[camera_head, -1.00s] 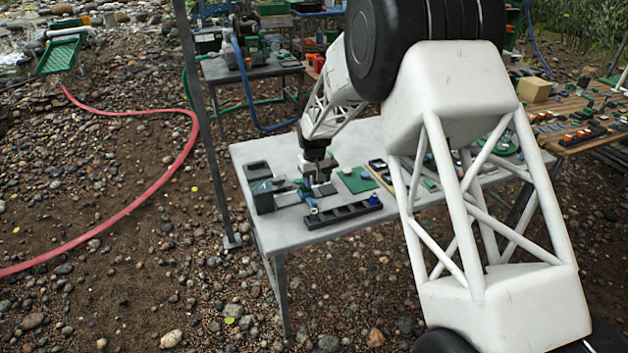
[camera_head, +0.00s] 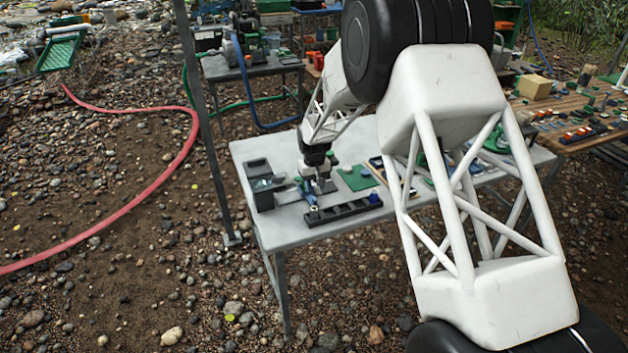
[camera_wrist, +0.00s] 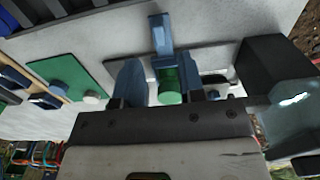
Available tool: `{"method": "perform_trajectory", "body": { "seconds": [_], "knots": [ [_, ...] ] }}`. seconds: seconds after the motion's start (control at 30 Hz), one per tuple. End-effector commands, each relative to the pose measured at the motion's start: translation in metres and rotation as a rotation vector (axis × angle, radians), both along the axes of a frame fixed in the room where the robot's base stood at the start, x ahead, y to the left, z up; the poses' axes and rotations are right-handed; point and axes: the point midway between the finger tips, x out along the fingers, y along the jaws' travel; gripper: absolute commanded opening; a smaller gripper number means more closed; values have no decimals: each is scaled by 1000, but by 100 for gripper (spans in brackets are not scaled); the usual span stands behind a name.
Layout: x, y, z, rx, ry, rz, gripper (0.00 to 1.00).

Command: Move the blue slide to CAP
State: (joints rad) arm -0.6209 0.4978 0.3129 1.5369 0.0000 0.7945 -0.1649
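A small blue piece (camera_head: 308,196), which appears to be the slide, is on the grey table near its left end, just left of my gripper. In the wrist view a blue upright piece (camera_wrist: 161,32) stands ahead of my gripper with a green round part (camera_wrist: 170,84) near its base. My gripper (camera_head: 322,184) points down, low over the table. In the wrist view its fingers look apart, with the green part between them; contact with the blue piece is unclear. No CAP marking is readable.
A dark box (camera_head: 262,191) stands left of the gripper. A long black slotted tray (camera_head: 342,212) lies at the front table edge. A green plate (camera_head: 356,177) lies to the right. My arm hides much of the table's right half.

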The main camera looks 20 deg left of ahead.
Motion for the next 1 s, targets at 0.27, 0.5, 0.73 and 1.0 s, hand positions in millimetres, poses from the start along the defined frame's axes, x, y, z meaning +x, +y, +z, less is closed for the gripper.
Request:
{"method": "perform_trajectory", "body": {
  "seconds": [0.27,0.5,0.73,1.0],
  "knots": [
    [0,0,-20,0,0,0,36],
    [0,0,-37,0,0,0,36],
    [0,0,-52,-1,1,0,36],
    [0,0,-61,1,-1,0,36]
  ]
}}
